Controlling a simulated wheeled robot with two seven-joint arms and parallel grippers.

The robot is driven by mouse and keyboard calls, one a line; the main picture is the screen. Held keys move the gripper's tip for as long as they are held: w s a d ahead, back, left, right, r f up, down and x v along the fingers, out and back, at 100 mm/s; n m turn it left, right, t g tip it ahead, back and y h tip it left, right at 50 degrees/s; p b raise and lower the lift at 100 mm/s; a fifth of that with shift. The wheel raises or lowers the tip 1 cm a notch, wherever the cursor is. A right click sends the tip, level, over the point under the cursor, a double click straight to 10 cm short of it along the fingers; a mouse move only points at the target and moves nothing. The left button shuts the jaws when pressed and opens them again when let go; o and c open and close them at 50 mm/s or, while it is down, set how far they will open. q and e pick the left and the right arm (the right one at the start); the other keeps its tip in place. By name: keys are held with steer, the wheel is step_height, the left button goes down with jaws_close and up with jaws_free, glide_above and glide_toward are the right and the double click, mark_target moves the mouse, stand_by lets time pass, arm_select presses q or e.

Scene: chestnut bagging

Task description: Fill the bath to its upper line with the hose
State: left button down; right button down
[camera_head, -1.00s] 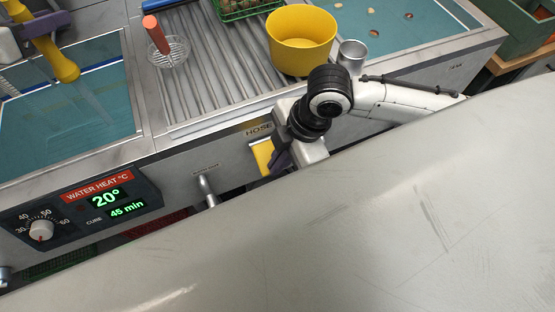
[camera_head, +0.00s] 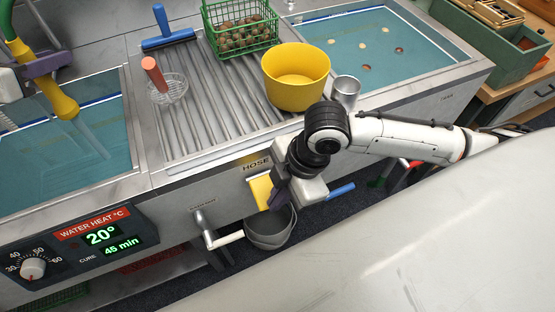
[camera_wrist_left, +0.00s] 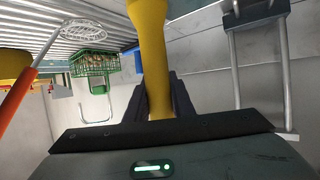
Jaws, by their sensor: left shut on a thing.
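The bath (camera_head: 60,172) is the left basin, holding teal water; a pale line runs along its far wall close above the water. The yellow hose nozzle (camera_head: 62,103), on a green hose (camera_head: 10,25), points down over the bath, and a faint pale stream runs from its tip. My left gripper (camera_head: 45,72) is shut around the nozzle, which also shows between its fingers in the left wrist view (camera_wrist_left: 152,60). My right gripper (camera_head: 275,190) is at the yellow paddle (camera_head: 260,190) under the HOSE label; its fingers are partly hidden, so I cannot tell whether it grips.
A ribbed drainboard (camera_head: 205,100) carries a strainer (camera_head: 167,88), a blue squeegee (camera_head: 168,40), a green basket of chestnuts (camera_head: 240,30) and a yellow tub (camera_head: 296,78). A second basin (camera_head: 375,45) is at right. The heat panel (camera_head: 80,245) reads 20° and 45 min. A grey bucket (camera_head: 270,228) hangs below.

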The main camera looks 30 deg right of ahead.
steer(key=s+d+r, duration=0.1)
steer(key=s+r, duration=0.1)
steer(key=r, duration=0.4)
steer(key=s+d+r, duration=0.1)
steer(key=s+r, duration=0.2)
steer(key=r, duration=0.3)
steer(key=shift+d, duration=0.25)
stand_by(0.5)
steer(key=w+r+g, duration=0.1)
steer(key=w+r, duration=0.3)
steer(key=w, duration=0.3)
glide_above(265, 201)
steer(key=d, duration=0.2)
steer(key=d+x, duration=0.1)
steer(key=x, duration=0.3)
steer(key=d+x, duration=0.1)
steer(key=x, duration=0.7)
steer(key=shift+s+d+f, duration=0.3)
steer(key=shift+d+f, duration=0.1)
steer(key=shift+f, duration=0.65)
